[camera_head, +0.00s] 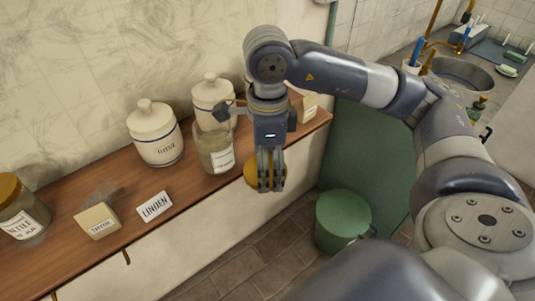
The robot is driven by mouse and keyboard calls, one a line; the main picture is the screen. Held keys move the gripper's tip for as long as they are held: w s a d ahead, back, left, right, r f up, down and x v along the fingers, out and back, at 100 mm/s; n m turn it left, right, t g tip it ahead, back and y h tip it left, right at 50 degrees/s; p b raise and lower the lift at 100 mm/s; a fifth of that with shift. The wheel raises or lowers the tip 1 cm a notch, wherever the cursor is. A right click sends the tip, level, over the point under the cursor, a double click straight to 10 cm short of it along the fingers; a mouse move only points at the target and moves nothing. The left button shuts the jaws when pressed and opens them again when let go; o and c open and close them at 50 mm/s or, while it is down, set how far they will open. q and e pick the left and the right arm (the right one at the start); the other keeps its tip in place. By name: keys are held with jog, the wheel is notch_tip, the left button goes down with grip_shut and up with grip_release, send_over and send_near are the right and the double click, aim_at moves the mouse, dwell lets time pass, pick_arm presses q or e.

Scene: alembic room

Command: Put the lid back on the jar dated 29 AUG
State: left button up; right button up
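A glass jar (207,150) without a lid stands on the wooden shelf, right of the white lidded canister. It has greenish-brown contents and a white label (223,160) whose writing is too small to read. A round golden lid (252,172) is at the fingers of my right gripper (271,172), right of the jar and by the shelf's front edge. The fingers point down, close together, and appear shut on the lid, partly covering it. My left gripper is not in view.
The wooden shelf (185,205) also holds a lidded NETTLE jar (20,207), a small box (98,222), a LINDEN card (154,206) and two white canisters (155,133) (211,95). A green bin (342,220) stands on the floor at right.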

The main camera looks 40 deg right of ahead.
aim_at(254, 183)
jog(key=shift+s+a, duration=0.1)
jog(key=shift+s, duration=0.1)
dwell(0.3)
jog(key=n, duration=0.3)
jog(key=a+f+n, duration=0.1)
jog(key=n, duration=0.1)
jog(key=shift+s+a+f+n, duration=0.1)
jog(key=shift+a+f+n, duration=0.1)
jog(key=shift+n, duration=0.2)
jog(key=a+f+n, duration=0.1)
jog(key=n, duration=0.3)
jog(key=f+n, duration=0.1)
jog(key=n, duration=0.4)
jog(key=a+f+n, duration=0.1)
jog(key=n, duration=0.3)
jog(key=shift+s+a, duration=0.35)
jog(key=n, duration=0.3)
jog(key=a+f+n, duration=0.1)
jog(key=n, duration=0.1)
jog(key=shift+s, duration=0.2)
jog(key=shift+s+d+f, duration=0.1)
